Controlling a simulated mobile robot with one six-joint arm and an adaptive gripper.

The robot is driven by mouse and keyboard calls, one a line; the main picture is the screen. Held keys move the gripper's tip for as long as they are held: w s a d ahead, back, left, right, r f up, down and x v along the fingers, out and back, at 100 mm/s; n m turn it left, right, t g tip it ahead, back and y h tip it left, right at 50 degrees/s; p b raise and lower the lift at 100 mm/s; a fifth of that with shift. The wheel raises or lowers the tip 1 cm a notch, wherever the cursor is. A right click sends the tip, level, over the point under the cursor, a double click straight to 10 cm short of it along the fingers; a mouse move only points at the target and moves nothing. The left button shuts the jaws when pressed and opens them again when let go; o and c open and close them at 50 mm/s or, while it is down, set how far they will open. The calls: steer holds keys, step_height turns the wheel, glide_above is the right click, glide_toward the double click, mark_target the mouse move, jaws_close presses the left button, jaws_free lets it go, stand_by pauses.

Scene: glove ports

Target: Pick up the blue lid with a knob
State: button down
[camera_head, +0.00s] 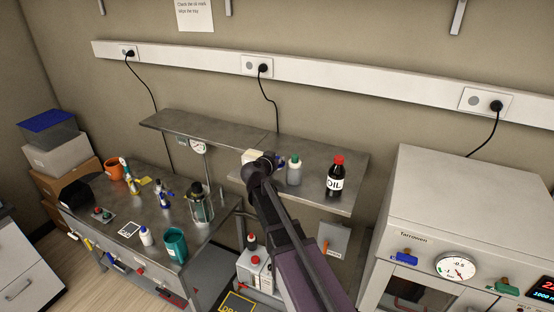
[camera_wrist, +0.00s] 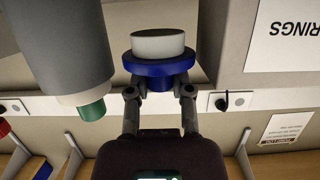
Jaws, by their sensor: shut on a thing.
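My gripper (camera_wrist: 160,92) is shut on the blue lid, one finger on each side. In the head view my gripper (camera_head: 268,163) is at the metal wall shelf (camera_head: 320,190), left of a grey bottle. The arm hides most of the lid there, and I cannot tell whether the lid touches the shelf.
The grey bottle with a green cap (camera_head: 294,172) stands close to the right of my gripper; it looms large in the wrist view (camera_wrist: 65,45). An oil bottle (camera_head: 335,178) stands farther right. A cluttered bench (camera_head: 120,210) is at left, a vacuum oven (camera_head: 470,200) at right.

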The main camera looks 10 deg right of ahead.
steer(key=shift+r+p, duration=2.55)
steer(key=shift+r, duration=0.45)
